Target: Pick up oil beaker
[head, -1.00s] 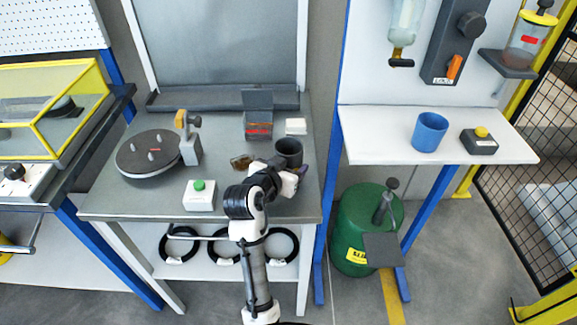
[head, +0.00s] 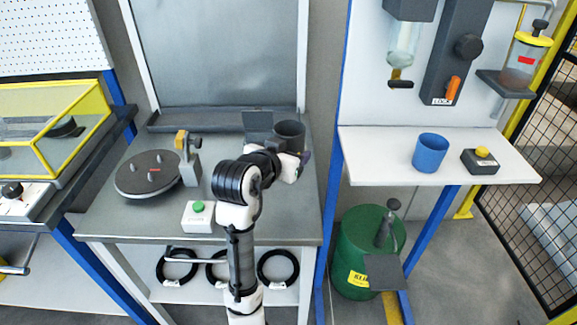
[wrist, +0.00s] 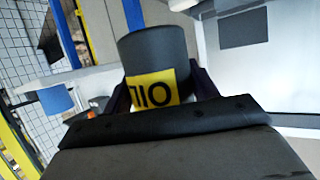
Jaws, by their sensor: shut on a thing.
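The oil beaker (head: 289,130) is a dark grey cup, held above the right part of the grey workbench (head: 140,222) in the head view. In the wrist view the beaker (wrist: 152,48) stands between the fingers, and its yellow label reads OIL. My gripper (wrist: 160,92) is shut on the beaker, with one dark finger on each side of it. In the head view my gripper (head: 300,160) is partly hidden by my own wrist and arm.
A turntable (head: 150,173) with pegs and a green-button box (head: 198,216) are on the workbench. A blue cup (head: 430,152) and a yellow-button box (head: 480,161) stand on the white shelf (head: 375,152) at right. A green drum (head: 358,225) stands below.

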